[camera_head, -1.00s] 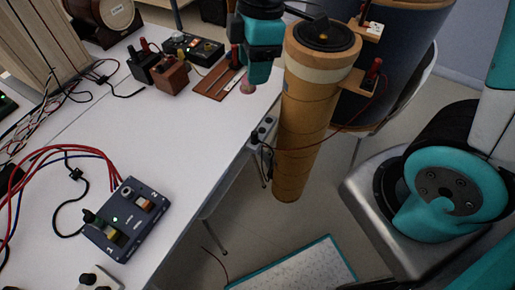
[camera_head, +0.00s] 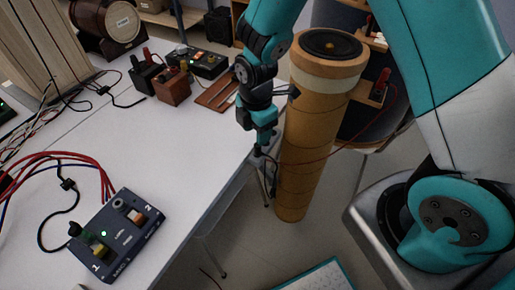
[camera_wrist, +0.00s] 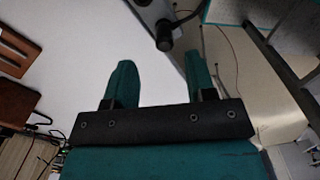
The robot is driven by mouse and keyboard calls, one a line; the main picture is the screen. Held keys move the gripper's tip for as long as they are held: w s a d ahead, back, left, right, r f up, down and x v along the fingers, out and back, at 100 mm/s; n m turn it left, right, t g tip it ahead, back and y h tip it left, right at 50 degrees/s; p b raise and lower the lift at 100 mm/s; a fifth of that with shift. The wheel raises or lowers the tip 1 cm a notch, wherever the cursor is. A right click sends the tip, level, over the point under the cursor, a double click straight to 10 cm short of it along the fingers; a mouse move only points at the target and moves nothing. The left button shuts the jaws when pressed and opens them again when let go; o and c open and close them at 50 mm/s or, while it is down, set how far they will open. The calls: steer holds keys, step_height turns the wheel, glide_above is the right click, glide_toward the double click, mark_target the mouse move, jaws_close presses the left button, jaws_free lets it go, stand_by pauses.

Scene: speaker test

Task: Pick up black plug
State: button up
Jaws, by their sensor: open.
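The black plug (camera_wrist: 163,40) shows in the wrist view as a short dark cylinder at a grey fitting (camera_wrist: 148,8) by the table's edge. It lies just past the fingertips, between their lines and nearer the right finger. My gripper (camera_wrist: 160,68) is open, with nothing between its teal fingers. In the head view my gripper (camera_head: 260,140) points down at the table's right edge and mostly hides the fitting and plug. Whether a finger touches the plug cannot be told.
A tall brown cylinder (camera_head: 305,150) stands close right of my gripper. A thin dark cable (camera_head: 272,178) hangs below the table edge. A dark switch box (camera_head: 118,238) sits at the table's front. The white table (camera_head: 150,150) is clear in the middle.

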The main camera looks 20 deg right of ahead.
mark_target(258, 150)
steer(key=f, duration=0.5)
steer(key=shift+s+f, duration=0.15)
steer(key=shift+s, duration=0.1)
jaws_close()
